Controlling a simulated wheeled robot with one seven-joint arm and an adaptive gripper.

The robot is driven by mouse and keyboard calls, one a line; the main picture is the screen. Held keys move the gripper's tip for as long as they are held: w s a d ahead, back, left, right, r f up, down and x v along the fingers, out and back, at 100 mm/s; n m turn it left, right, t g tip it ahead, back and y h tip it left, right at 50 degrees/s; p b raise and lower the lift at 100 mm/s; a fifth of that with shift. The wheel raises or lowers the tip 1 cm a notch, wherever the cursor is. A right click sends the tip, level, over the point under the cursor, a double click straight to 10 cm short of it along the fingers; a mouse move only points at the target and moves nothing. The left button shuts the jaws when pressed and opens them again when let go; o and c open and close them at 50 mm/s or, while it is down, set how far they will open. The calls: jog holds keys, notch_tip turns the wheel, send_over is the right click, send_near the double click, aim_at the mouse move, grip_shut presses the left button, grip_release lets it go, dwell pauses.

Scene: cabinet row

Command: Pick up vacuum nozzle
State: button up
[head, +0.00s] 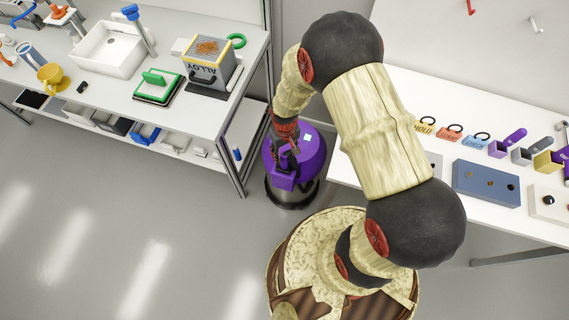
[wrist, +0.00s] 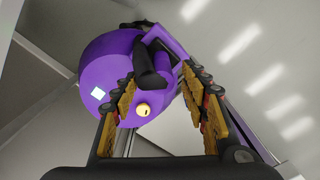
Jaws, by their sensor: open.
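A purple vacuum (head: 315,150) with a dark grey lower body stands on the floor between the two benches. Its rounded purple top (wrist: 105,65) fills the left middle of the wrist view, with a pale square and a round yellowish part on it. A black hose-like part (wrist: 153,68) and purple bars, which may belong to the nozzle, lie at its right side; I cannot clearly tell the nozzle apart. My gripper (head: 286,151) is over the vacuum's left side. In the wrist view my gripper (wrist: 160,85) is open, its fingers either side of these parts. Contact is unclear.
A left bench (head: 195,112) holds a sink (head: 108,50), a grey box and a green-handled item. A right bench (head: 448,190) carries padlocks and a blue-grey box (head: 486,183). The bench leg (head: 238,175) stands close left of the vacuum. Floor at front left is clear.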

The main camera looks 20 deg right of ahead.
aim_at(285, 162)
notch_tip(285, 162, down, 5)
jog(key=shift+a+r+b, duration=0.1)
jog(key=shift+b, duration=0.75)
jog(key=shift+r, duration=0.1)
jog(key=shift+c, duration=0.6)
grip_shut()
